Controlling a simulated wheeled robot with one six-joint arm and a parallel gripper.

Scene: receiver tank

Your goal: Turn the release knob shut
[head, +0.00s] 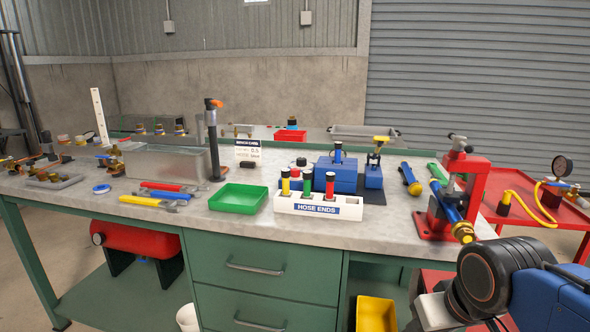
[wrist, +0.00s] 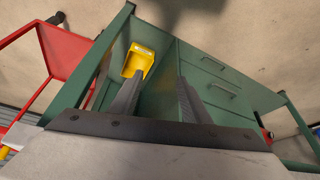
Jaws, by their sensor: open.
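My gripper (wrist: 160,80) shows in the wrist view with its two dark fingers spread and nothing between them. It points toward the green bench's front and stands apart from it. In the head view only my arm shows at lower right; the fingers are out of sight. I cannot pick out the release knob for certain. A red tank (head: 140,237) lies under the bench at left, with a small round fitting (head: 98,239) at its left end. A red press (head: 462,190) stands on the bench's right end, with a blue cylinder ending in a yellow part (head: 463,232).
The bench top (head: 240,222) holds a green tray (head: 238,198), a white hose-ends rack (head: 318,207) and several tools. A yellow bin (head: 375,314) is below; it also shows in the wrist view (wrist: 138,60). A red cart (head: 535,205) with a gauge stands at right.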

